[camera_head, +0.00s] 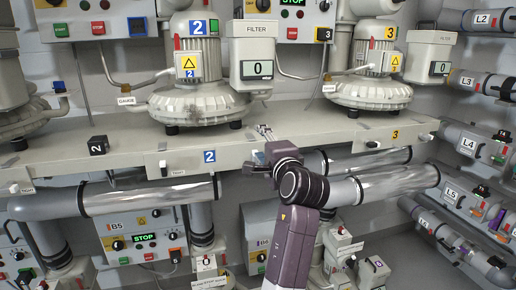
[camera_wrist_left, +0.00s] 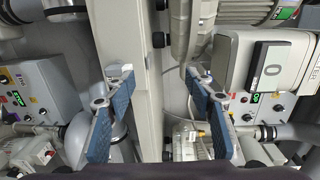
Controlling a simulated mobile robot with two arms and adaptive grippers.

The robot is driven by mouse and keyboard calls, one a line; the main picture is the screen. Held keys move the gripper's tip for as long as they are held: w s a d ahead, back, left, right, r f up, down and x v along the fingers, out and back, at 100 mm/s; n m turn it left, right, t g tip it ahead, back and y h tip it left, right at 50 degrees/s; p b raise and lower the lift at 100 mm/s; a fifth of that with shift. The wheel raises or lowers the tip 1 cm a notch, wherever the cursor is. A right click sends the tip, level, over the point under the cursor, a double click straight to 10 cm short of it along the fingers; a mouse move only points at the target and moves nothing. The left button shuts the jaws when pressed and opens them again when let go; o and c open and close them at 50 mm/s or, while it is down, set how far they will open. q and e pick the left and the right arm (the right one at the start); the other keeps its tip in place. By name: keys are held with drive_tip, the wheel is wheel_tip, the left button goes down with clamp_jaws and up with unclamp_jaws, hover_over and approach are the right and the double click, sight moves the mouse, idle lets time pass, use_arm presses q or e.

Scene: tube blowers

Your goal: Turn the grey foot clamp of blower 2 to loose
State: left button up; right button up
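Blower 2 (camera_head: 200,93) is a pale grey machine with a blue 2 plate, standing on the long bench. My left gripper (camera_head: 262,144) is at the bench front, to the right of that piece and of the blue 2 mark. In the left wrist view its two blue-padded fingers (camera_wrist_left: 157,78) are apart with nothing held, the bench beam behind them. My right gripper is not in view.
The filter box (camera_head: 254,55) reading 0 stands above my left gripper. Blower 3 (camera_head: 368,85) is to the right. Shiny pipes (camera_head: 385,184) and panel B5 (camera_head: 142,237) are below the bench.

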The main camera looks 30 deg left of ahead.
use_arm(q)
drive_tip(key=shift+s+d+f+p, duration=0.35)
drive_tip(key=shift+s+d, duration=0.15)
drive_tip(key=shift+d, duration=0.1)
drive_tip(key=shift+s+d+f+p, duration=0.25)
drive_tip(key=shift+s+d+f, duration=0.05)
drive_tip(key=shift+s+d, duration=0.25)
drive_tip(key=shift+w+d+f, duration=0.1)
drive_tip(key=shift+w+f, duration=0.05)
